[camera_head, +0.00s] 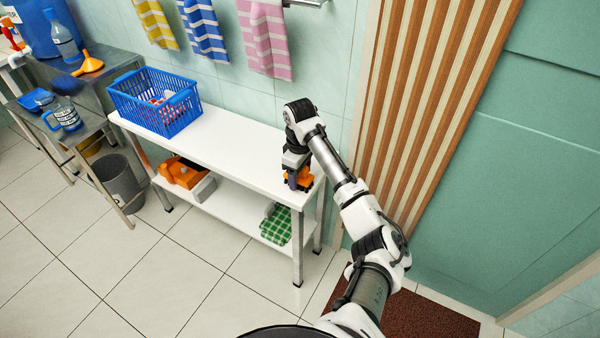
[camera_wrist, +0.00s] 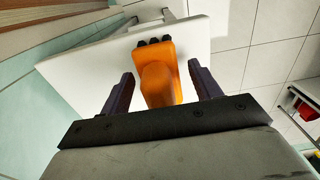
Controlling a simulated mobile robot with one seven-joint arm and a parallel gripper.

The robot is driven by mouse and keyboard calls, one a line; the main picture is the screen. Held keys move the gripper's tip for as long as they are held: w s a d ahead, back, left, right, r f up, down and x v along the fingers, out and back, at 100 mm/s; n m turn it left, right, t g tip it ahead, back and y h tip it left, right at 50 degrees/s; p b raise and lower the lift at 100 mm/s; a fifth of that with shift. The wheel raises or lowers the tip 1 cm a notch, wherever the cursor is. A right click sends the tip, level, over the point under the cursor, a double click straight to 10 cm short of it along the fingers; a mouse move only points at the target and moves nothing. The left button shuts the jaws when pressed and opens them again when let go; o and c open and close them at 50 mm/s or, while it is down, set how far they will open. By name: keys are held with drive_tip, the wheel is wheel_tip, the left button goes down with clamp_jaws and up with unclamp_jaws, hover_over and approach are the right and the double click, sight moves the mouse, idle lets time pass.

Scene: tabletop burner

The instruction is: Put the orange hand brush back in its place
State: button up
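The orange hand brush (camera_head: 304,182) is at the right end of the white table's top (camera_head: 232,148), partly hidden by my gripper (camera_head: 297,177). In the wrist view the orange brush (camera_wrist: 158,72) lies between the two dark fingers of my gripper (camera_wrist: 161,78), with dark tufts at its far end. A gap shows on each side between brush and fingers, so my gripper is open around it and not closed on it. I cannot tell whether the brush touches the table surface.
A blue basket (camera_head: 155,102) stands at the table's left end. The lower shelf holds an orange box-like thing (camera_head: 182,171) and a green checked cloth (camera_head: 277,224). Towels (camera_head: 265,38) hang behind. A grey bin (camera_head: 118,182) stands left. The table's middle is clear.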

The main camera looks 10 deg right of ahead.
wheel_tip(320, 180, up, 12)
drive_tip(key=shift+r, duration=0.15)
idle(0.5)
